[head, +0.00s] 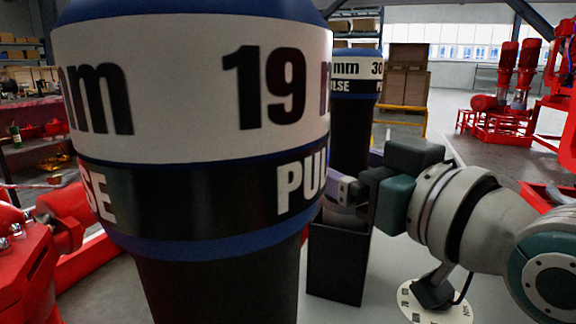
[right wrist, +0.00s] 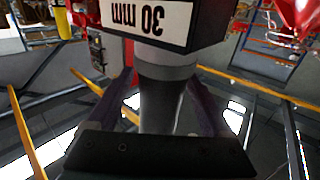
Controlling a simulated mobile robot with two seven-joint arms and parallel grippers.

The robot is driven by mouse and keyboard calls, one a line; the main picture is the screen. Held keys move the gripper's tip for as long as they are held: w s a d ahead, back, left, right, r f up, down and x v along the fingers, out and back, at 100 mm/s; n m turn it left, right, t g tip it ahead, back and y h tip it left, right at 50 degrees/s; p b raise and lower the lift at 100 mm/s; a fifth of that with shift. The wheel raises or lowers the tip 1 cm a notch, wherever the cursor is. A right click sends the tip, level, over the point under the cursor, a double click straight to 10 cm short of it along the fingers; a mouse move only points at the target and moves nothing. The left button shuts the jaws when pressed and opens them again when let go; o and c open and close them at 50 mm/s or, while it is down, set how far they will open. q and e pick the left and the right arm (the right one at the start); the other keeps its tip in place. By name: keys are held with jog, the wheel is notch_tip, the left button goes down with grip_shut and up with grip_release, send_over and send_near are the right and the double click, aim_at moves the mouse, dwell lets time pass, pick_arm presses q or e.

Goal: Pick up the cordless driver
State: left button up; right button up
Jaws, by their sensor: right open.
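A driver-like tool (head: 352,120) labelled "30 mm PULSE" stands upright, its lower part partly hidden. In the right wrist view its label block (right wrist: 150,18) is upside down, with a grey collar and handle below. My right gripper (head: 352,180) is at this tool's handle. In the right wrist view its open fingers (right wrist: 163,90) lie on either side of the handle; I cannot tell whether they touch it. A second tool (head: 200,190), labelled "19 mm PULSE", fills the left middle of the head view, very close. My left gripper is not seen.
A black open-topped box-like holder (head: 337,265) stands below the right gripper. Red machinery (head: 25,255) is at the left edge. Red pumps (head: 505,85) stand at the back right.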

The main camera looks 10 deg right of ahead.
jog(key=shift+w+a, duration=0.1)
jog(key=shift+w, duration=0.1)
grip_shut()
dwell(0.6)
dwell(0.6)
jog(key=shift+r, duration=0.1)
